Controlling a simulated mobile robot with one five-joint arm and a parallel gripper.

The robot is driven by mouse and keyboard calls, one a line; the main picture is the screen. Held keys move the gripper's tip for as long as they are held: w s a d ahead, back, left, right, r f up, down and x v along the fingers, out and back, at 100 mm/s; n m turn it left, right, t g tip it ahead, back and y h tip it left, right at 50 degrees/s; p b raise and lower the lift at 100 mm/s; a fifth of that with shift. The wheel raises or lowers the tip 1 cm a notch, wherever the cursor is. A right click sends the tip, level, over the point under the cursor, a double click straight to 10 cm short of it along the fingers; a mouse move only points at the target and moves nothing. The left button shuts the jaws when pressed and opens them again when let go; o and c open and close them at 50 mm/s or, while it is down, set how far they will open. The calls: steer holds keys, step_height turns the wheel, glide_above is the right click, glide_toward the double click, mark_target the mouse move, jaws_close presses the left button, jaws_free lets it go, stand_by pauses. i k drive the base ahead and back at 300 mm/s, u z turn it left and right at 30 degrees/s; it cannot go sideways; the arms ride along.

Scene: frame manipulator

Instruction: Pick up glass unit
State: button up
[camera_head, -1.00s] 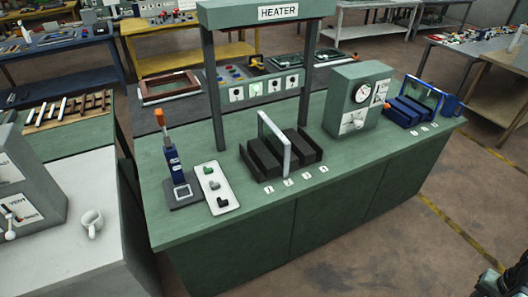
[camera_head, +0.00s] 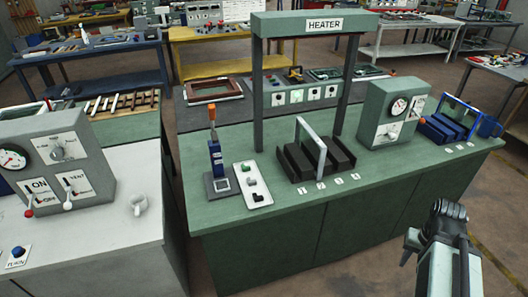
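A glass unit, seen as an upright pane with a pale frame (camera_head: 312,134), stands in the black slotted rack (camera_head: 293,163) under the heater. A second pane with a blue frame (camera_head: 463,113) stands in the blue slotted rack (camera_head: 437,131) at the right end of the green bench. I cannot tell which pane the task means. My gripper (camera_head: 449,210) is at the lower right, in front of the bench and apart from both panes. Its fingers are small and dark, so whether they are open is unclear. Nothing is visibly held.
The green bench (camera_head: 225,215) also carries the heater frame (camera_head: 258,100), a dial box (camera_head: 388,110), an orange-tipped blue tool (camera_head: 215,158) and a white switch plate (camera_head: 252,185). Floor is clear at right.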

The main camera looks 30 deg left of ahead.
mark_target(315, 151)
steer(key=u, duration=1.7)
steer(key=i, duration=0.7)
steer(key=u, duration=0.1)
